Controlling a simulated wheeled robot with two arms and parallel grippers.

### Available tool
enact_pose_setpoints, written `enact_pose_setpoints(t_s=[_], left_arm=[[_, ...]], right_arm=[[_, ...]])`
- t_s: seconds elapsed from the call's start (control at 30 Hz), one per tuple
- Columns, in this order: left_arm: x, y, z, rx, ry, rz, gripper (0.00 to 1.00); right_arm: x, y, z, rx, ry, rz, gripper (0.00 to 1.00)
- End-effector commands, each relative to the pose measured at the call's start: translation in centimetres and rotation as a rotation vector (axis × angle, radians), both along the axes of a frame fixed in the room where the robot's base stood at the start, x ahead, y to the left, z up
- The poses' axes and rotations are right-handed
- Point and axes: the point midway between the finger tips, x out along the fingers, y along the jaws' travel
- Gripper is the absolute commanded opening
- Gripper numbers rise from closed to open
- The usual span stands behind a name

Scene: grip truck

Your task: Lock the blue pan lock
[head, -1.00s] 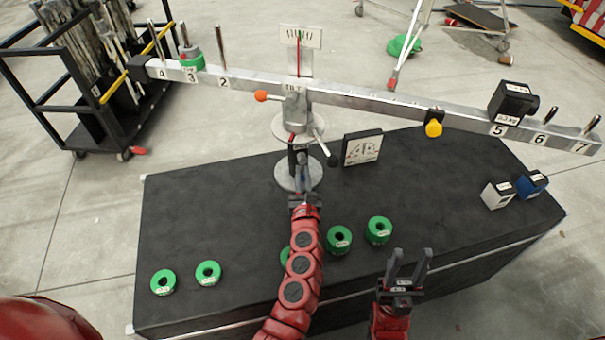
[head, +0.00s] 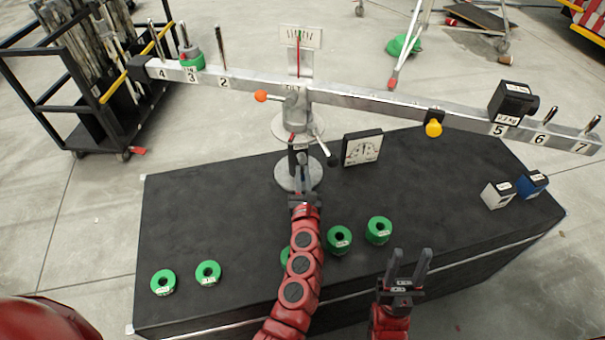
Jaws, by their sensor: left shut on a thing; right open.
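The balance stands at the back of the black platform on a round post (head: 297,128), its long beam (head: 370,102) tilted down to the right. An orange knob (head: 261,96) and a lever with a black end (head: 327,151) stick out from the post. I cannot make out a blue pan lock; it may be hidden by my gripper. My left gripper (head: 301,165) reaches up to the post just below the lever and is shut on a small part there that its fingers hide. My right gripper (head: 408,260) is open and empty over the platform's front edge.
Several green ring weights (head: 208,273) lie on the platform (head: 230,220). A dark block (head: 513,101) and a yellow knob (head: 434,128) are on the beam's right side. A small sign (head: 362,148) stands beside the post. White (head: 497,194) and blue (head: 532,184) cubes sit at right.

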Motion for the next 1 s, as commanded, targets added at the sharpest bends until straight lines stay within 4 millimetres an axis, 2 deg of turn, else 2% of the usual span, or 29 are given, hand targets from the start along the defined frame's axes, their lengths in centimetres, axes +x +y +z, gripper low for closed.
enact_pose_setpoints(t_s=[0.57,0.77,1.0], left_arm=[[0.0,0.4,0.1,0.054,0.021,0.006,0.00],[-0.1,0.8,0.4,0.165,0.058,0.006,0.00],[-0.3,1.3,1.1,0.371,0.126,0.004,0.00]], right_arm=[[0.0,0.0,0.2,0.000,0.000,0.000,0.45],[0.0,0.0,0.8,0.000,0.000,0.000,0.45],[0.0,0.0,2.8,0.000,0.000,0.000,0.45]])
